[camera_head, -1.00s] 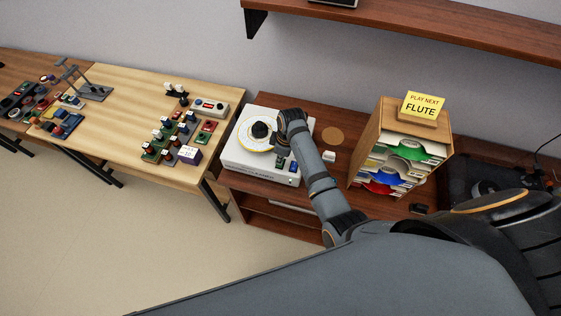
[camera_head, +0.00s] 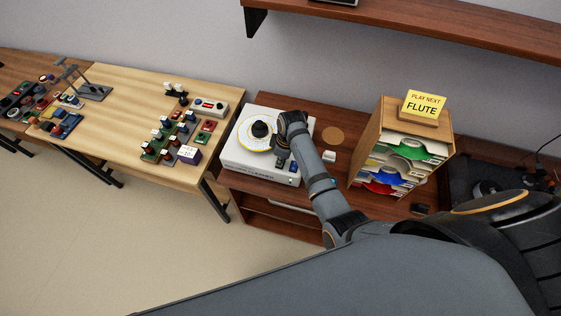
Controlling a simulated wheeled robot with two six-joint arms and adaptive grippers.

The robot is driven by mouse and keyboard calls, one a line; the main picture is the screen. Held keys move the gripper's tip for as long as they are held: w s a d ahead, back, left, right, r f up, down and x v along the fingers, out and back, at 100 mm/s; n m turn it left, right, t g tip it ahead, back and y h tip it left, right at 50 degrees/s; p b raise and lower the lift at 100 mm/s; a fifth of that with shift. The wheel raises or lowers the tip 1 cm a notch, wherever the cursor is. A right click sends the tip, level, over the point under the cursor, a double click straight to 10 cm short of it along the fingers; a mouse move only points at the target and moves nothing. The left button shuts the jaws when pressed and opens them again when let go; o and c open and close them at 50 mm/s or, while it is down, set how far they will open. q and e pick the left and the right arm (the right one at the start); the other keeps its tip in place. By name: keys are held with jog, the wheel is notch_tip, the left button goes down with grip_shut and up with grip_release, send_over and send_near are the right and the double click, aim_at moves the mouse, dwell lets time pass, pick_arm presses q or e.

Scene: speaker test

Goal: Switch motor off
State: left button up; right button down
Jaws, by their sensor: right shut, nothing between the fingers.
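The white record cleaner (camera_head: 240,160) stands on the brown cabinet, with a yellow-ringed disc (camera_head: 246,142) and a black knob or clamp (camera_head: 261,130) on top. Small dark green and blue switches (camera_head: 292,168) sit at its front right. Their labels and positions are too small to read. My right gripper (camera_head: 281,149) is shut and empty, pointing down over the right side of the cleaner, just behind the switches. I cannot tell whether it touches anything. My arm hides the cleaner's right part. My left gripper is not in view.
A wooden rack (camera_head: 374,128) with coloured record sleeves and a yellow "PLAY NEXT FLUTE" sign (camera_head: 424,104) stands right of my arm. A small white block (camera_head: 329,156) lies between. A light table (camera_head: 115,110) with several switch boxes is at left. A shelf (camera_head: 420,25) hangs above.

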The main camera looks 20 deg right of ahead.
jog(key=shift+s+f, duration=0.1)
jog(key=shift+f, duration=0.2)
jog(key=shift+r, duration=0.15)
notch_tip(320, 180, up, 2)
jog(key=shift+r+p, duration=0.15)
jog(key=shift+p, duration=1.05)
jog(key=shift+r, duration=2.2)
